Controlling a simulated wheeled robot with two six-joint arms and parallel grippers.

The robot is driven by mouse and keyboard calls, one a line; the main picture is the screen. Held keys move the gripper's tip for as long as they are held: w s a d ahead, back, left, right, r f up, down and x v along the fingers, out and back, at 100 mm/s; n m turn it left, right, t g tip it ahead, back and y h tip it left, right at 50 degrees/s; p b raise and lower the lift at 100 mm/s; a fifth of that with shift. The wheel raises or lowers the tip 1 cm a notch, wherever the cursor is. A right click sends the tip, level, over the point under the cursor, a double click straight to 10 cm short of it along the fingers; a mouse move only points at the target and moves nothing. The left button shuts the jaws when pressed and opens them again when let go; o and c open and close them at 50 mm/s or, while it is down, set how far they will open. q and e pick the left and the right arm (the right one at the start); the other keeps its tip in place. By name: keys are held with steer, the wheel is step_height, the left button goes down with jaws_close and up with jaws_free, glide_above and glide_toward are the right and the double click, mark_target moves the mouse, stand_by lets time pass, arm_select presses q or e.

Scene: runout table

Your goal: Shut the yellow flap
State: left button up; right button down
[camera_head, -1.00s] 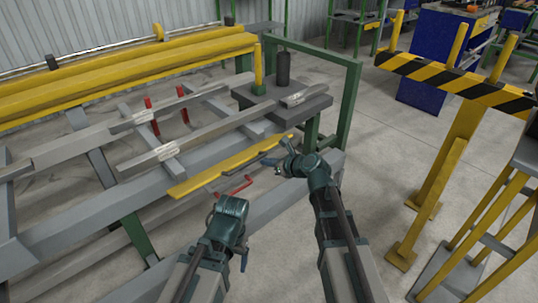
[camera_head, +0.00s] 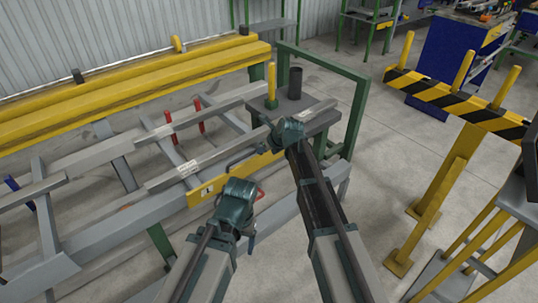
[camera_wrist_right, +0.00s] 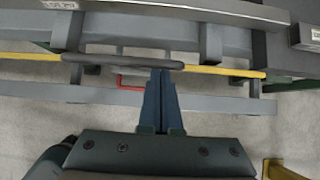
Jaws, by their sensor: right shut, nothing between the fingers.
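The yellow flap (camera_head: 207,191) runs along the near side of the runout table in the head view. Its broad face with a small label stands near upright against the near rail. In the right wrist view the flap (camera_wrist_right: 215,71) shows edge-on as a thin strip. A dark grip bar (camera_wrist_right: 110,60) lies along its edge. My right gripper (camera_wrist_right: 161,72) is shut and empty, its tips at the right end of the bar; contact cannot be told. In the head view this gripper (camera_head: 271,133) is at the flap's far end. My left gripper (camera_head: 248,236) hangs low in front of the flap, fingers unclear.
A red lever (camera_wrist_right: 130,82) is below the flap. Grey bars (camera_head: 215,155) lie across the table. A dark cylinder (camera_head: 295,82) and a yellow post (camera_head: 271,82) stand at its far end. A striped barrier (camera_head: 460,103) stands right, with open floor between.

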arm_select(q)
steer(key=shift+r+p, duration=0.5)
steer(key=shift+r, duration=0.2)
arm_select(e)
steer(key=shift+w+a+r, duration=0.25)
steer(key=shift+w+a, duration=0.3)
steer(key=shift+w, duration=0.2)
steer(key=shift+w+a+r, duration=0.25)
steer(key=shift+w+a, duration=0.25)
steer(key=shift+w, duration=0.2)
steer(key=shift+w+a+r, duration=0.25)
steer(key=shift+w+a, duration=0.3)
steer(key=shift+w, duration=0.2)
steer(key=shift+w+a, duration=0.1)
